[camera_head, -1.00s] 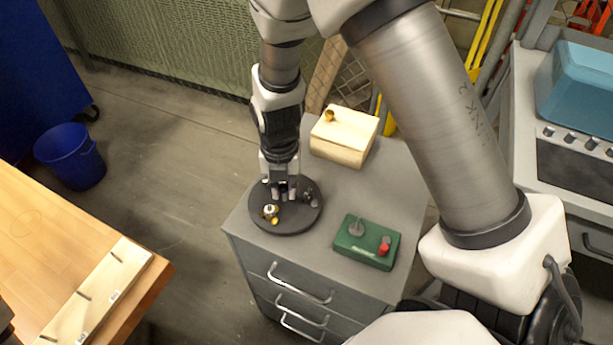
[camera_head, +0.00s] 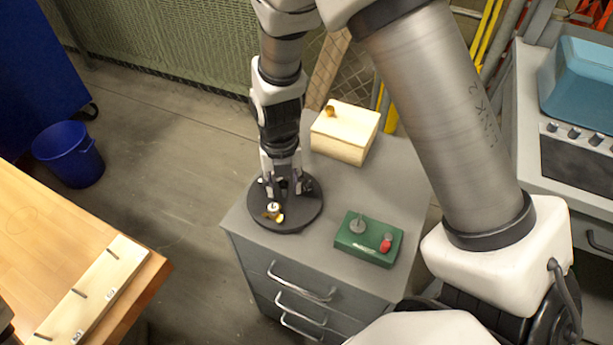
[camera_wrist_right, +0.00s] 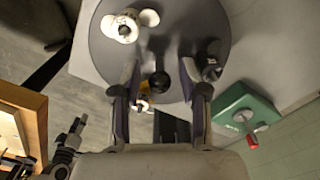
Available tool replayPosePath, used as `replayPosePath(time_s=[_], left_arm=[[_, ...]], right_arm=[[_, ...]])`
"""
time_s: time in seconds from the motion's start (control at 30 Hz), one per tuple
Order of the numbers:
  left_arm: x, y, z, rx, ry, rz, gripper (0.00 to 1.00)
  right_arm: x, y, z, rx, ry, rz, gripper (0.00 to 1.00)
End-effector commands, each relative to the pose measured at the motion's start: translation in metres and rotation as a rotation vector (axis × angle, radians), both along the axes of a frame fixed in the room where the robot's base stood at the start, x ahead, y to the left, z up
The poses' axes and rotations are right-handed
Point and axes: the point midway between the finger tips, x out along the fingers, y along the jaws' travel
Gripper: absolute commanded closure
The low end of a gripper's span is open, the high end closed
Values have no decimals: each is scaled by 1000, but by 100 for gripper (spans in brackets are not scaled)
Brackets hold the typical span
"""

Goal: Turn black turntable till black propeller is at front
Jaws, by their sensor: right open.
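The black turntable (camera_head: 292,222) is a round disc on the grey cabinet, with a dark round knob (camera_wrist_right: 159,80) near its middle in the right wrist view. A dark propeller (camera_head: 308,187) sits at its right side, also seen in the right wrist view (camera_wrist_right: 210,66). A brass-coloured propeller (camera_head: 273,212) sits at the front. A white propeller (camera_wrist_right: 124,26) at the back left shows only in the wrist view. My right gripper (camera_head: 283,188) is open above the disc, a finger on each side of the knob; contact is unclear. My left gripper (camera_wrist_right: 70,142) seems to show at lower left.
A wooden table (camera_head: 60,225) is at left, a blue bin (camera_head: 68,155) on the floor. Cabinet top between the boxes is clear.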

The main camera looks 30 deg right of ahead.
Motion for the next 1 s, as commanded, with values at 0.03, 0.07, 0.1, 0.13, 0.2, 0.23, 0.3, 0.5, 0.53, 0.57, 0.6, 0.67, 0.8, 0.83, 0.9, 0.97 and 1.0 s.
replayPosePath(time_s=[0.03,0.07,0.1,0.13,0.2,0.23,0.3,0.5,0.53,0.57,0.6,0.67,0.8,0.83,0.9,0.97,1.0], left_arm=[[0,0,2,0,0,0,60],[0,0,4,0,0,0,60],[0,0,7,0,0,0,60],[0,0,9,0,0,0,60],[0,0,16,0,0,0,60],[0,0,18,0,0,0,60],[0,0,23,0,0,0,60],[0,0,39,0,0,0,60],[0,0,41,0,0,0,60],[0,0,43,0,0,0,60],[0,0,46,0,0,0,60],[0,0,51,0,0,0,60],[0,0,61,0,0,0,60],[0,0,64,0,0,0,60],[0,0,69,0,0,0,60],[0,0,72,0,0,0,60],[0,0,73,0,0,0,60]], right_arm=[[0,0,3,0,-1,0,56],[0,0,5,0,-1,0,56],[0,0,8,0,-1,0,56],[1,0,11,0,-2,0,56],[1,0,19,0,-2,0,56],[1,0,22,0,-2,0,56],[1,0,29,0,-2,0,56],[0,0,48,0,-1,0,56],[1,0,51,0,-1,-1,56],[1,0,54,0,-1,-1,56],[1,0,58,0,-1,-1,56],[1,0,63,0,-2,-1,56],[1,0,77,0,-2,-1,56],[1,0,80,0,-2,-1,56],[1,0,86,0,-2,-1,56],[1,0,91,0,-2,-1,56],[1,0,92,0,-2,-1,56]])
